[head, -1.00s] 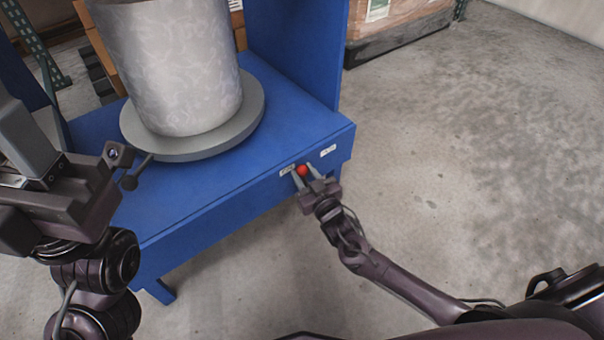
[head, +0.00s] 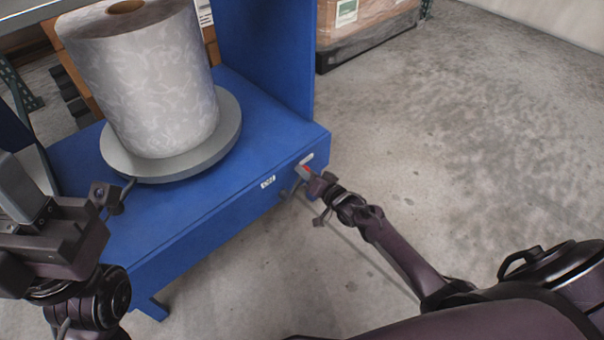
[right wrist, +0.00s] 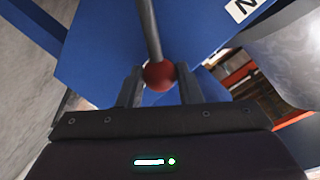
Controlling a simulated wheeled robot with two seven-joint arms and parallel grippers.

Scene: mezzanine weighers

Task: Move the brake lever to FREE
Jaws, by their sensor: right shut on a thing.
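The brake lever's red knob (head: 307,168) is at the front face of the blue stand (head: 215,207), close to the right-hand label (head: 305,158). My right gripper (head: 311,174) is shut on the knob. In the right wrist view, the red knob (right wrist: 158,75) sits between the two fingers, and the grey lever rod (right wrist: 148,28) runs up from it. The left-hand label (head: 267,182) is clear of the lever; the wording on both labels is too small to read. My left gripper (head: 55,240) is at the left edge, away from the lever; its fingertips are unclear.
A large patterned roll (head: 150,85) stands on a grey round plate (head: 175,168) on the blue stand. A wrapped pallet load (head: 365,25) is behind. The concrete floor (head: 450,130) at right is open.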

